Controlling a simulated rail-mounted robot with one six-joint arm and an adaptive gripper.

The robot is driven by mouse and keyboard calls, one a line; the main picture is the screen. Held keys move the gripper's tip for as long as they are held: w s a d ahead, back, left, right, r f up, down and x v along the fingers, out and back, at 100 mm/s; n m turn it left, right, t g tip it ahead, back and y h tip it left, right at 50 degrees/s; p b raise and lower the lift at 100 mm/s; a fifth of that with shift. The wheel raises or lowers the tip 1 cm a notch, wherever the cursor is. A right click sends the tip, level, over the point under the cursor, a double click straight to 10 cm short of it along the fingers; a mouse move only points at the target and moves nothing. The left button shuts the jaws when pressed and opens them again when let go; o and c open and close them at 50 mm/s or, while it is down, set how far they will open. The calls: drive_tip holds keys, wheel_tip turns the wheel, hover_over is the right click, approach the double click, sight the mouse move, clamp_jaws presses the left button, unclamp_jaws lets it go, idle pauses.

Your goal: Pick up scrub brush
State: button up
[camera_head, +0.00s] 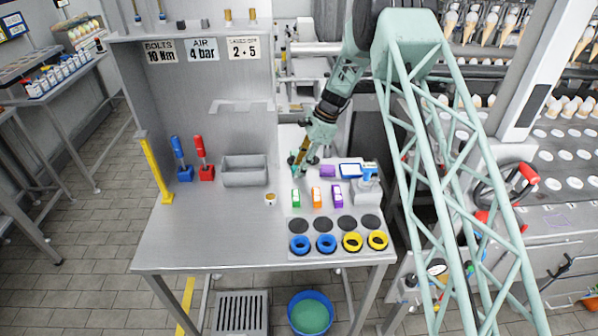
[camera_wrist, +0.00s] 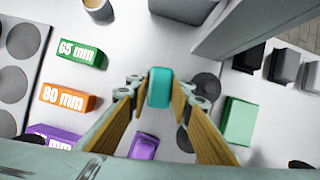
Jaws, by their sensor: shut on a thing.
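My gripper (camera_head: 301,160) reaches down over the back right part of the grey workbench (camera_head: 215,235). In the wrist view its two tan-padded fingers (camera_wrist: 160,106) are shut on a teal, rounded block, which appears to be the scrub brush (camera_wrist: 160,87). The block sits between the fingertips; its lower side and any bristles are hidden. In the head view the brush is mostly hidden by the fingers, and I cannot tell whether it still touches the surface.
Green (camera_head: 295,198), orange (camera_head: 316,197) and purple (camera_head: 336,196) labelled blocks stand in front of my gripper. Blue and yellow rings (camera_head: 351,242) lie nearer the front edge. A grey bin (camera_head: 245,171) stands left. The front left bench is clear.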

sight(296, 168)
drive_tip(key=shift+r, duration=0.1)
drive_tip(key=shift+w+r, duration=0.1)
drive_tip(key=shift+r, duration=1.5)
drive_tip(key=shift+s+r, duration=0.1)
drive_tip(key=shift+s, duration=0.15)
drive_tip(key=s+d, duration=0.1)
drive_tip(key=s, duration=0.4)
drive_tip(key=s+d+r, duration=0.1)
drive_tip(key=s+d, duration=0.1)
drive_tip(key=s, duration=0.3)
drive_tip(key=s+d, duration=0.2)
drive_tip(key=s, duration=0.3)
drive_tip(key=shift+r+b, duration=0.2)
drive_tip(key=shift+b, duration=0.15)
drive_tip(key=shift+o, duration=1)
drive_tip(key=shift+w, duration=0.1)
drive_tip(key=shift+c, duration=0.5)
